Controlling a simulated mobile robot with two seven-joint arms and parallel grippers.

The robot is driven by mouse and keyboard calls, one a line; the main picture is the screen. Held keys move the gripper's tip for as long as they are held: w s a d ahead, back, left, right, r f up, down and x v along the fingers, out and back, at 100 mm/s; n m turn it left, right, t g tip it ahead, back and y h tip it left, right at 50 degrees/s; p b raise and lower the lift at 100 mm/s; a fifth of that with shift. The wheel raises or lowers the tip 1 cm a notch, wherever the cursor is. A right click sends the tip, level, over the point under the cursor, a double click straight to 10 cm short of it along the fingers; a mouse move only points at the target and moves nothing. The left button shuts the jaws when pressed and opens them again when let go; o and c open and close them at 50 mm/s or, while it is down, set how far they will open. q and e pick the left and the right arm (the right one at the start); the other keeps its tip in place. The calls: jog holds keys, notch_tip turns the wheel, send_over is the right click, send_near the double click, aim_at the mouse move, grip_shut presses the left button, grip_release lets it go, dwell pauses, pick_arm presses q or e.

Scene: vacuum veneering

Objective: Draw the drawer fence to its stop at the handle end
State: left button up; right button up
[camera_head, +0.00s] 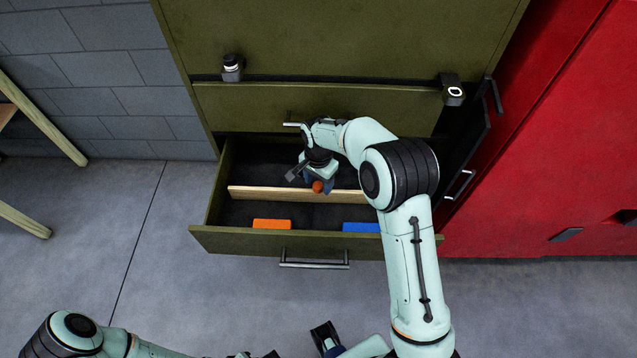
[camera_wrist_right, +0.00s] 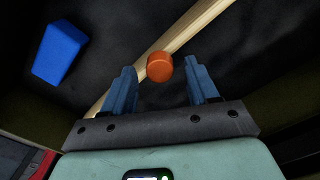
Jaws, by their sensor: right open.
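The drawer fence (camera_head: 260,194) is a pale wooden strip lying crosswise in the open olive drawer (camera_head: 225,238), apart from the front panel with its dark handle (camera_head: 314,264). In the right wrist view the fence (camera_wrist_right: 205,28) runs diagonally. An orange knob (camera_head: 318,186) is at the fence; it also shows in the wrist view (camera_wrist_right: 159,67). My right gripper (camera_wrist_right: 162,72) is open, with a blue finger on either side of the knob and a visible gap to each. My left arm (camera_head: 75,335) is low at the picture's bottom edge; its finger state is unclear.
An orange block (camera_head: 271,224) and a blue block (camera_head: 361,227) lie in the drawer between fence and front panel. A red cabinet (camera_head: 540,150) stands at right. Two small dark devices (camera_head: 232,66) (camera_head: 453,90) sit on the olive cabinet's ledge.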

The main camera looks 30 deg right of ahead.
jog(key=shift+f, duration=0.6)
grip_shut()
jog(key=shift+a, duration=0.1)
